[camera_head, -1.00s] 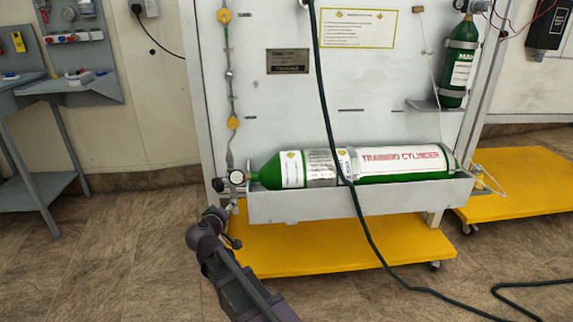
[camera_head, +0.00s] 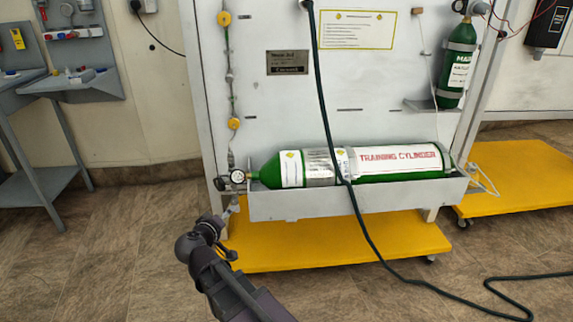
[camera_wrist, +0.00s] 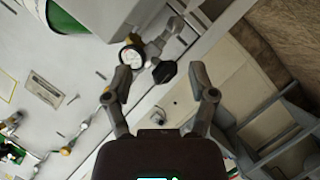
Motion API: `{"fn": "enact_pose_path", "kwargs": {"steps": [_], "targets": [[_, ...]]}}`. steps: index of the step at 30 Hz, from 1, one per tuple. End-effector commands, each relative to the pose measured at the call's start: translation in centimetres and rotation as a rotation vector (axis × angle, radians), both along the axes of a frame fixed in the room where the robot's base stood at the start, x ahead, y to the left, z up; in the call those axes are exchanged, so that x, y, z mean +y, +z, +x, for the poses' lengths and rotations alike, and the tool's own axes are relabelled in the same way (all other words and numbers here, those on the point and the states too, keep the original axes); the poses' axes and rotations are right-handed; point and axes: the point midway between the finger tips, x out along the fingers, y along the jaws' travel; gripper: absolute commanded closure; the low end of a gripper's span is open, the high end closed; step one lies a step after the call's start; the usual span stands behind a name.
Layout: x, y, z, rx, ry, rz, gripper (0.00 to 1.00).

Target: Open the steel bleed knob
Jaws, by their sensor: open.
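A round white pressure gauge (camera_head: 237,177) sits at the valve end of the green training cylinder (camera_head: 350,165). In the wrist view, the gauge (camera_wrist: 131,57) lies by the left finger, and a black knob (camera_wrist: 164,72) shows between the fingertips in the picture. A steel fitting (camera_wrist: 174,26) runs off beyond the gauge; in the head view, steel parts (camera_head: 232,203) hang below it. I cannot tell for sure which part is the steel bleed knob. My gripper (camera_wrist: 160,76) is open and empty, apart from these parts. In the head view it is low and left of the cylinder tray.
The grey cylinder tray (camera_head: 300,206) juts from the white panel (camera_head: 270,110) above a yellow base (camera_head: 330,240). A dark hose (camera_head: 365,228) hangs across the cylinder to the floor. A grey bench (camera_head: 60,92) stands left. Floor is clear between.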

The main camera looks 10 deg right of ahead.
Motion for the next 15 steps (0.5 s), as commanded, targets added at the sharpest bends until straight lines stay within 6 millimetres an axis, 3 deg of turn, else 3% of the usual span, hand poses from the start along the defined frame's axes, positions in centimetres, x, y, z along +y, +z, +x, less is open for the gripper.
{"fn": "enact_pose_path", "kwargs": {"steps": [15], "targets": [[-3.7,3.2,0.0,0.088,-0.078,0.033,0.27]]}}
